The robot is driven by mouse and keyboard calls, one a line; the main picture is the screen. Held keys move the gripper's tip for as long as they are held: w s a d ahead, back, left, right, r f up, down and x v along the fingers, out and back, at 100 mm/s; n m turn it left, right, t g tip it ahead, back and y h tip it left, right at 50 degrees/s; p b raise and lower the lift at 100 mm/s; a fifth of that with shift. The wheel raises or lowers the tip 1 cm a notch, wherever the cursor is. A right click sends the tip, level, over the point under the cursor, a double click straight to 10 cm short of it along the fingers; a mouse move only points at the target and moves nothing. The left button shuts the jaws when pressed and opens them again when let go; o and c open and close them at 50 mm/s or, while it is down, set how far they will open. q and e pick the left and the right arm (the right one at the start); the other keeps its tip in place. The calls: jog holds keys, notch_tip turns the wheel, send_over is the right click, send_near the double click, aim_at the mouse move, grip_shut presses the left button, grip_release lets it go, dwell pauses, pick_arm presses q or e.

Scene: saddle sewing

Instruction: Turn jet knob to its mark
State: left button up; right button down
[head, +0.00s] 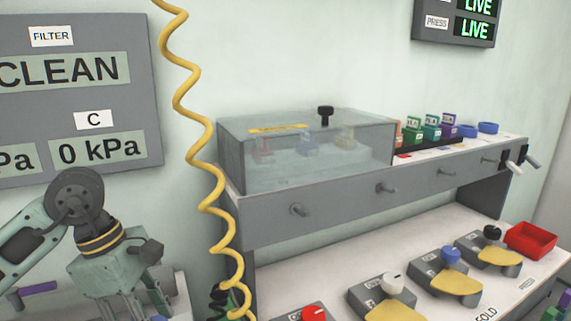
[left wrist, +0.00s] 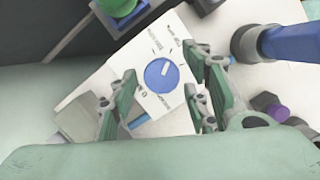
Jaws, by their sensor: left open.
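A round blue knob (left wrist: 161,75) with a white pointer line sits on a white panel (left wrist: 187,118) in the left wrist view. The line leans up and to the right. Dark tick marks and small lettering surround it, too blurred to read. My left gripper (head: 142,303) shows at the lower left of the head view, pointing down. In the left wrist view its fingers (left wrist: 159,68) are open, one on each side of the knob, with visible gaps. The knob is not visible in the head view. My right gripper is not in view.
A yellow coiled cord (head: 203,130) hangs right of my left arm. A grey bench (head: 345,215) carries a clear box (head: 300,160) and, below, several pedals with coloured knobs. A green round thing (left wrist: 118,6) and a blue cylinder (left wrist: 285,42) stand near the white panel.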

pick_arm(q)
jog(key=shift+d+r+p, duration=0.15)
jog(key=shift+r+p, duration=1.65)
jog(key=shift+r, duration=0.7)
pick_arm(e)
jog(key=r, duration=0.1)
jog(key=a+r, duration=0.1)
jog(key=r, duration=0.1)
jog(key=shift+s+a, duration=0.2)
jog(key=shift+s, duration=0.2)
pick_arm(q)
jog(key=shift+f, duration=0.1)
jog(key=shift+n, duration=0.7)
jog(key=shift+n+t+b, duration=0.35)
jog(key=shift+n+t, duration=0.15)
jog(key=shift+n, duration=0.7)
jog(key=n+t, duration=0.1)
jog(key=n, duration=0.3)
jog(key=shift+s+y, duration=0.15)
jog(key=shift+y, duration=0.15)
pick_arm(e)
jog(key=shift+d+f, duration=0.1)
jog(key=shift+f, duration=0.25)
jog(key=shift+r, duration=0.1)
